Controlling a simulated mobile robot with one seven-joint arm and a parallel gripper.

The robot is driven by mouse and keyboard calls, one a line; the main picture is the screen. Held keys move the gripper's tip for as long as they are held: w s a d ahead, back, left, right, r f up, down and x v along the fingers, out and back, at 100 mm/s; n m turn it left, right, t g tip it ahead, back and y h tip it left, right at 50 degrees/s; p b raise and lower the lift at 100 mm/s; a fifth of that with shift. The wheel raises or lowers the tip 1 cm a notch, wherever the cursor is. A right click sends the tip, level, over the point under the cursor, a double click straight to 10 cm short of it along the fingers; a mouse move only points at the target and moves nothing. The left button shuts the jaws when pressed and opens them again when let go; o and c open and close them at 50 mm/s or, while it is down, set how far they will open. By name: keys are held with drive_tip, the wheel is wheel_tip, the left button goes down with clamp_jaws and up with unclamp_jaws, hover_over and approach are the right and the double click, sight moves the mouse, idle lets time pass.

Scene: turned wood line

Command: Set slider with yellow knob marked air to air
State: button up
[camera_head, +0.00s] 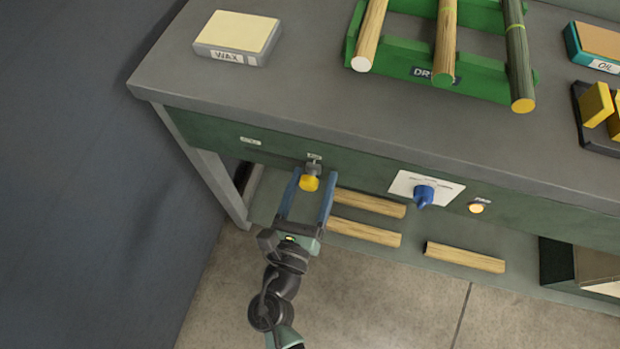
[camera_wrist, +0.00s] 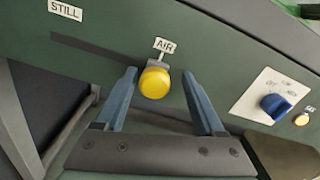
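The yellow knob (camera_head: 309,183) of the slider sticks out from the green front panel of the bench. In the wrist view the knob (camera_wrist: 154,83) is at the right end of a dark slot (camera_wrist: 85,46), just below the AIR label (camera_wrist: 165,45). The STILL label (camera_wrist: 65,10) is near the slot's left end. My gripper (camera_head: 313,174) is open, with its blue fingers on either side of the knob. In the wrist view the left finger is close to the knob and a wider gap shows on the right. I cannot tell whether the left finger touches it.
A blue rotary knob (camera_head: 424,196) on a white plate and a small lit button (camera_head: 476,208) are to the right on the panel. The bench top (camera_head: 290,95) overhangs above. Wooden rods (camera_head: 366,202) lie on the lower shelf behind and right of my gripper.

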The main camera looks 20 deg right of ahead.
drive_tip(key=v, duration=1.3)
drive_tip(key=shift+p, duration=0.45)
